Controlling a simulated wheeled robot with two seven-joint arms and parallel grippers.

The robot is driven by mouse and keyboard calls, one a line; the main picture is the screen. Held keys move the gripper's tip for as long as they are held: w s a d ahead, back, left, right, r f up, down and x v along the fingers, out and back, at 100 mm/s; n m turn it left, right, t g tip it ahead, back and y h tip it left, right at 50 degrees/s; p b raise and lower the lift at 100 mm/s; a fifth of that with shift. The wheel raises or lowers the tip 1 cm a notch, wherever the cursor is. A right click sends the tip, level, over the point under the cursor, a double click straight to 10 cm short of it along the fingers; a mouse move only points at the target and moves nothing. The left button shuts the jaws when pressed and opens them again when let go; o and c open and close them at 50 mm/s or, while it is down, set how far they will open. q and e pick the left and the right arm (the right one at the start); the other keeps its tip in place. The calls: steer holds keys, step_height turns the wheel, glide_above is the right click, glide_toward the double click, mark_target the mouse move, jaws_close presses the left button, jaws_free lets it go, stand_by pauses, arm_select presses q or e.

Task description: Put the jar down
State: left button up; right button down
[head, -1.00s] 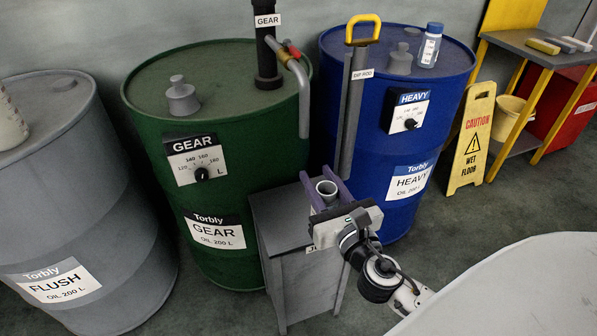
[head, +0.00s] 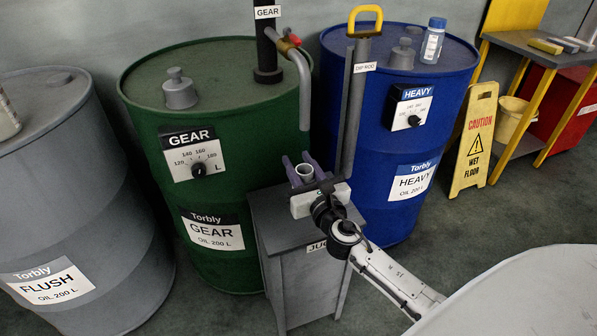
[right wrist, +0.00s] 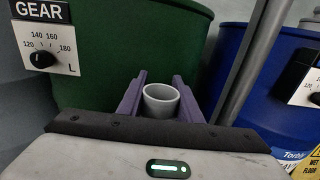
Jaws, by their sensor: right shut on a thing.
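The jar (head: 304,172) is a small grey-white open-topped cup. My right gripper (head: 301,168) has its purple fingers on both sides of it and is shut on it. The jar is upright in the right wrist view (right wrist: 161,97), with its rim showing between the fingers; its lower part is hidden by my gripper. It is at the grey stand (head: 268,207) labelled JUG, in front of the green GEAR drum. I cannot tell whether its base touches the stand top. My left gripper is not in view.
The GEAR drum (head: 225,105) stands behind, its spout pipe (head: 304,95) hanging just above the stand. The blue HEAVY drum (head: 435,130) and the dip rod (head: 354,110) are right of the stand. A grey FLUSH drum (head: 70,170) is left. A yellow caution sign (head: 475,140) stands right.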

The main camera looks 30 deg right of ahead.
steer(key=shift+w+f, duration=0.2)
steer(key=shift+f, duration=0.05)
steer(key=shift+f, duration=0.15)
steer(key=c, duration=1.3)
jaws_free()
